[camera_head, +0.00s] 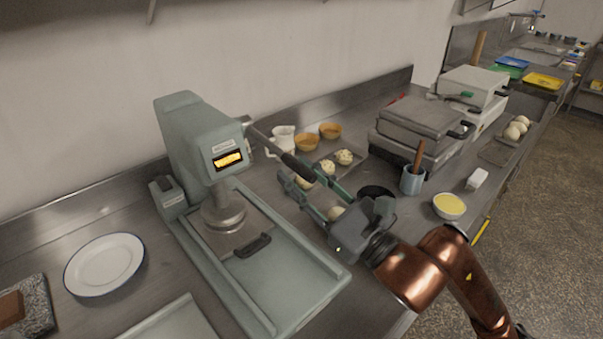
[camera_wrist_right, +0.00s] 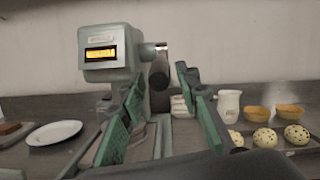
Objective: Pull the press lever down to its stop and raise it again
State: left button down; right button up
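The grey-green press (camera_head: 190,140) stands on the steel counter at left of centre in the head view, its display lit orange. Its lever (camera_head: 262,138) slopes from the right side of the head down to a dark grip (camera_head: 297,165). My right gripper (camera_head: 302,182) is open at the grip's end. In the right wrist view the dark grip (camera_wrist_right: 158,74) shows between the spread green-padded fingers, with space visible on both sides. A round press plate (camera_head: 222,213) hangs under the head, above the base. My left gripper is not in view.
A tray with dough balls (camera_head: 344,157), orange bowls (camera_head: 307,142) and a white jug (camera_head: 283,138) stand behind my right gripper. A blue-grey crock (camera_head: 412,180) and a yellow-filled bowl (camera_head: 449,206) are at right. A white plate (camera_head: 104,264) lies left of the press.

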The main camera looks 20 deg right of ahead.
jog(key=shift+r, duration=0.2)
jog(key=shift+s+d, duration=0.15)
jog(key=shift+s, duration=0.05)
jog(key=v, duration=1.1)
jog(key=shift+s+f, duration=0.25)
jog(key=shift+s, duration=0.05)
jog(key=shift+d, duration=0.1)
